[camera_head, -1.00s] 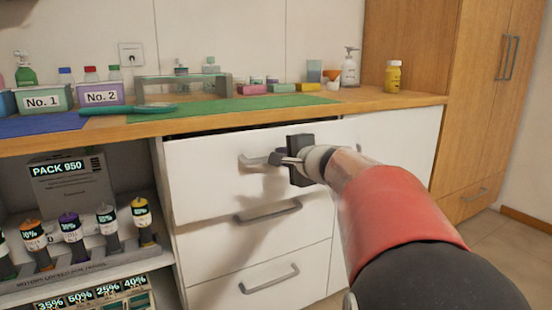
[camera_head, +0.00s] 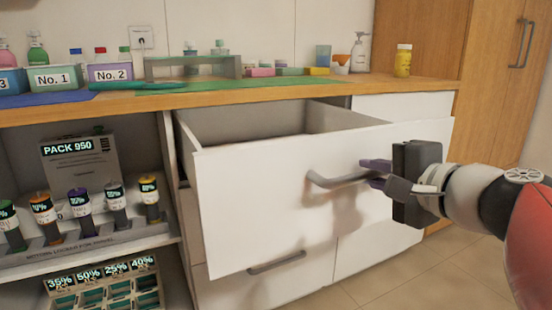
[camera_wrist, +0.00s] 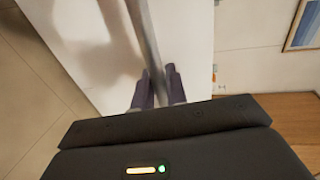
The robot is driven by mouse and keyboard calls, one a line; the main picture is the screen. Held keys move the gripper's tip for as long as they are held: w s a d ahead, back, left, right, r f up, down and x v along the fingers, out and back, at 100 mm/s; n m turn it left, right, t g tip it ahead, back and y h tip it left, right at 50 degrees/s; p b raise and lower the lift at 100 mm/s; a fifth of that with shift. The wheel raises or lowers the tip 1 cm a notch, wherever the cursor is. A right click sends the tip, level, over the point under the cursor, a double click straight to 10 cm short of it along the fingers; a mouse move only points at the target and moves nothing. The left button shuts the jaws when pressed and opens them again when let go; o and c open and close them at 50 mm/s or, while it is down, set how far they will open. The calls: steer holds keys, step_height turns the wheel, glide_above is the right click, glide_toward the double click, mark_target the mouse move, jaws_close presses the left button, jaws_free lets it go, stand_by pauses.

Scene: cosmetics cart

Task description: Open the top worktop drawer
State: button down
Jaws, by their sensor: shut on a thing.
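The top worktop drawer (camera_head: 260,195) is pulled well out from the cabinet in the head view. Its white front stands forward of the worktop, and the part of its inside that shows looks empty. My gripper (camera_head: 376,174) is shut on the drawer's grey bar handle (camera_head: 328,181), near the right end. In the wrist view, the two purple-grey fingers (camera_wrist: 159,85) sit on either side of the handle bar (camera_wrist: 142,35). The drawer front (camera_wrist: 80,40) fills the left of that view.
A wooden worktop (camera_head: 290,95) runs above, holding labelled bins, bottles and a green mat. Lower drawers (camera_head: 270,285) are shut below. An open shelf with droppers (camera_head: 80,205) is at left. The floor (camera_head: 440,280) is clear at right.

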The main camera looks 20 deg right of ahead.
steer(key=shift+f+v, duration=0.2)
steer(key=shift+v, duration=0.7)
steer(key=shift+f+v, duration=0.15)
steer(key=shift+v, duration=0.7)
steer(key=shift+f+v, duration=0.2)
steer(key=shift+v, duration=0.7)
steer(key=shift+s, duration=0.1)
steer(key=c, duration=1.5)
jaws_free()
steer(key=v, duration=0.8)
steer(key=shift+p, duration=0.45)
steer(key=shift+f, duration=0.1)
